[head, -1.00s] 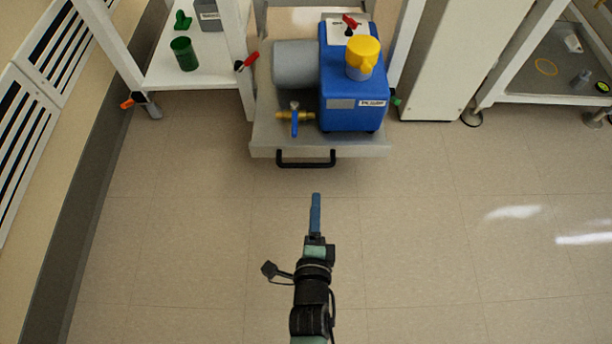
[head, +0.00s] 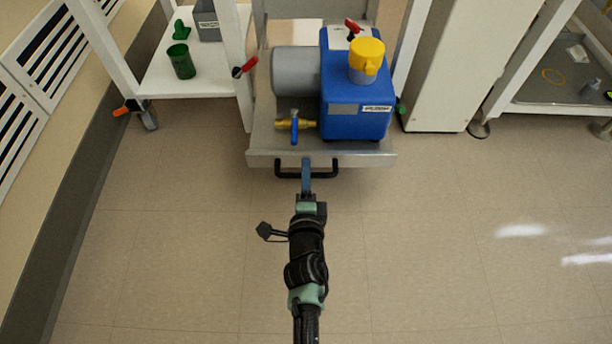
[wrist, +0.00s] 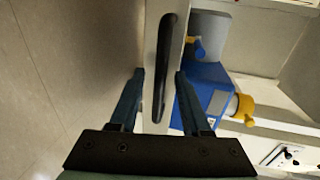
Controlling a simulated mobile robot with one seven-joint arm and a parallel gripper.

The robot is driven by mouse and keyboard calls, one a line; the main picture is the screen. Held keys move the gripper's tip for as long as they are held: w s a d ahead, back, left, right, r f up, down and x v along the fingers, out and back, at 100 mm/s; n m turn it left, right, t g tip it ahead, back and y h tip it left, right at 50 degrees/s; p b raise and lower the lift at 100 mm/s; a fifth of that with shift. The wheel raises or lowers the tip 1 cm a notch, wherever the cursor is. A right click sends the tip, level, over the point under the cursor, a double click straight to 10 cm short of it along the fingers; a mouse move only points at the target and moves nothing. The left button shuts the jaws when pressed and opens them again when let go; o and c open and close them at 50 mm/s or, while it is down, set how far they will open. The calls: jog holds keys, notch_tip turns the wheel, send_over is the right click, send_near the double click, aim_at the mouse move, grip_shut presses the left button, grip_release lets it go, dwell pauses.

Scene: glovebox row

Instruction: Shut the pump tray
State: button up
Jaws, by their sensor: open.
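The pump tray (head: 262,143) is a grey shelf that sticks out from under the bench between its white legs. It carries a blue pump (head: 355,105) with a grey motor cylinder and a yellow cap. A black bar handle (head: 326,175) is on its front face; it also shows in the wrist view (wrist: 164,65). My gripper (head: 306,165) is at the middle of the handle. In the wrist view my gripper (wrist: 159,75) is open, with one blue finger on each side of the handle and tray front edge. I cannot tell whether a finger touches.
A brass valve with a blue lever (head: 295,125) sits at the tray's front left. A red-handled clamp (head: 246,67) is on the left leg. A white shelf (head: 205,75) with a green cup stands left, a white cabinet (head: 440,90) right. The floor in front is clear.

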jog(key=shift+w, duration=0.25)
grip_shut()
dwell(1.4)
